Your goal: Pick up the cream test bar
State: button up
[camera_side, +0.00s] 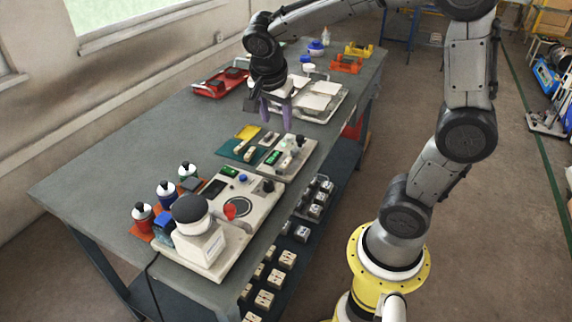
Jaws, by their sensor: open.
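My gripper (277,119) points down above the table with its two purple-grey fingers apart and nothing between them. Small cream bars (249,154) lie on a teal mat (229,154) below and to the left of the fingers. Another pale, bar-like piece (285,162) shows on the small beige device (283,173) right of the mat. I cannot tell for certain which one is the cream test bar. The fingertips are apart from all of these pieces.
A larger beige machine (222,262) with a dark round top and several capped bottles (142,212) stand at the front. A metal tray with white tiles (318,102) and a red tray (213,93) are behind. The left tabletop (110,165) is clear.

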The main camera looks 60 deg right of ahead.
jog(key=g, duration=0.1)
send_near(285, 163)
jog(key=shift+x, duration=4.1)
grip_shut()
